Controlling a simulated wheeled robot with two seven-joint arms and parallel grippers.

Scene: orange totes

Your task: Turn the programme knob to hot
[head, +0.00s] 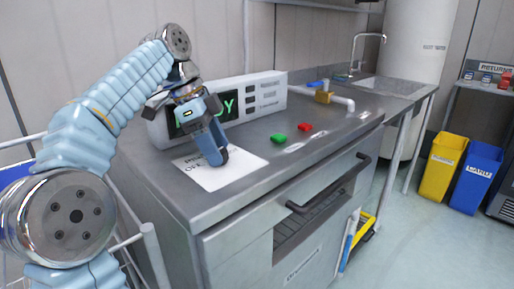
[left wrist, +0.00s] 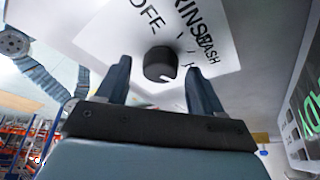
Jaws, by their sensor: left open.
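The programme knob (left wrist: 160,64) is a round black knob on a white label sheet (head: 238,172). The sheet lies flat on the steel worktop. In the left wrist view I read OFF, RINSE and WASH around the knob; a further label beginning with H is partly hidden by a finger. I cannot tell where the knob points. My left gripper (left wrist: 160,82) is open, with one finger on each side of the knob and gaps between. In the head view the left gripper (head: 216,158) reaches down over the sheet and mostly hides the knob. My right gripper is not in view.
A white display panel (head: 267,84) with green letters stands close behind the left gripper. A green button (head: 279,138) and a red button (head: 305,127) sit to the right. Beyond are a tap (head: 368,38), a yellow bin (head: 443,168) and a blue bin (head: 477,178).

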